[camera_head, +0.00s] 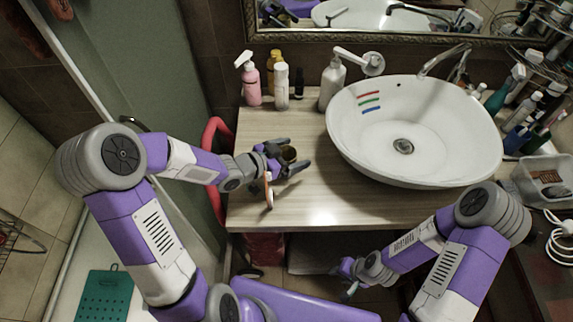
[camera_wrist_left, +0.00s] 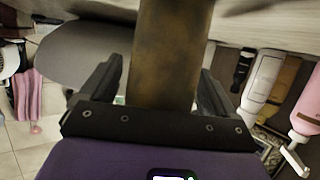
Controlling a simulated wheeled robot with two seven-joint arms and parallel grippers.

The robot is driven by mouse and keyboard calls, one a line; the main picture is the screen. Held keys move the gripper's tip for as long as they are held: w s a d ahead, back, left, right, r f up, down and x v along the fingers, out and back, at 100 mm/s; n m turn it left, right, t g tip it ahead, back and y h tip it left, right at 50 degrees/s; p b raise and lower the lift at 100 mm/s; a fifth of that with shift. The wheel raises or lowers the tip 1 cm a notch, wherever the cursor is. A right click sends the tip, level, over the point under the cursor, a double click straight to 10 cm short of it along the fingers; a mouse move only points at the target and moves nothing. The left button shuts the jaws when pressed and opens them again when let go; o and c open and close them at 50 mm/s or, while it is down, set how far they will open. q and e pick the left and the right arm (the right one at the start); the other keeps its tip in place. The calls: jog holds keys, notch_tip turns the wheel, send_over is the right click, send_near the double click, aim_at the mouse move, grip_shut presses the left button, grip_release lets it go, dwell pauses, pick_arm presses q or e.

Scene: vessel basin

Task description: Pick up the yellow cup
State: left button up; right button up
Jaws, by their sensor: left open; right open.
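The yellow cup looks dark olive-brown here. In the head view the cup (camera_head: 289,154) stands between the fingers of my left gripper (camera_head: 296,156), over the left part of the wooden counter. In the left wrist view the cup (camera_wrist_left: 172,50) is a mottled brown-yellow cylinder between the two dark fingers of the left gripper (camera_wrist_left: 160,75). The fingers are open, one on each side, with a visible gap on the left side. Its lower part is hidden by the gripper's palm. My right gripper (camera_head: 349,279) is open and empty, low in front of the counter.
A white basin (camera_head: 350,150) fills the counter's right side. A pink spray bottle (camera_head: 251,82) and several other bottles stand at the back left. A thin white-and-orange item (camera_head: 268,190) is close to my left wrist. The counter's front (camera_head: 310,212) is clear.

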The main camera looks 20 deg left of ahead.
pick_arm(q)
jog(key=shift+r, duration=0.1)
jog(key=c, duration=1)
